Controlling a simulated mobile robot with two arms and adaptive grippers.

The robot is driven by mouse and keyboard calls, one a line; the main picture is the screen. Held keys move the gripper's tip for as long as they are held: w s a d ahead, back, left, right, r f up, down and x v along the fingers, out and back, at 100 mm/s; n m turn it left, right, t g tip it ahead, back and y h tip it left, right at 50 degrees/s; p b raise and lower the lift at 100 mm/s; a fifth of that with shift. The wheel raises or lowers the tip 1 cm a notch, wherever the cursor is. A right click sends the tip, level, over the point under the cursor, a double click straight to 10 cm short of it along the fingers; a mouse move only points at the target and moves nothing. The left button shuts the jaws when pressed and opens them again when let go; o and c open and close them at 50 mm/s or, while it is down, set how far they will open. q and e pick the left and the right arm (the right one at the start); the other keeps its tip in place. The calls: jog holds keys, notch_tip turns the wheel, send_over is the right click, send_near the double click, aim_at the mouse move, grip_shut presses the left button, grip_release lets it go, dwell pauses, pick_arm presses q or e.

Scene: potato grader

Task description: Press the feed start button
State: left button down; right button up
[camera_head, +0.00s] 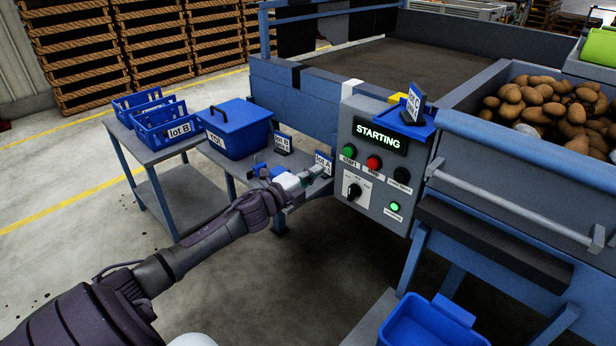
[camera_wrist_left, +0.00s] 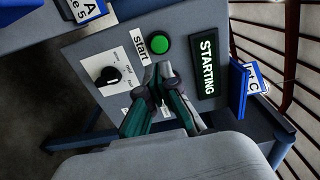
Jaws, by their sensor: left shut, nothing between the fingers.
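The control panel (camera_head: 343,218) is grey. Its round green start button (camera_head: 349,151) sits under the left end of a display (camera_head: 380,136) lit with "STARTING". The green button also shows in the left wrist view (camera_wrist_left: 159,44), beside its "Start" label (camera_wrist_left: 140,47). My left gripper (camera_head: 324,168) is shut and empty, left of the panel in the head view. In the left wrist view its closed fingertips (camera_wrist_left: 160,72) lie just below the green button in the picture. I cannot tell whether they touch the panel. My right gripper is out of view.
A red button (camera_head: 374,163), a black button (camera_head: 402,175), a black selector knob (camera_head: 354,191) and a lit green lamp (camera_head: 395,207) share the panel. A lidded blue box (camera_head: 238,128) stands on the table to the left. Potatoes (camera_head: 545,95) fill the bin at right.

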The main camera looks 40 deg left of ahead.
pick_arm(q)
jog(key=shift+s+a, duration=0.1)
jog(key=shift+s, duration=1.05)
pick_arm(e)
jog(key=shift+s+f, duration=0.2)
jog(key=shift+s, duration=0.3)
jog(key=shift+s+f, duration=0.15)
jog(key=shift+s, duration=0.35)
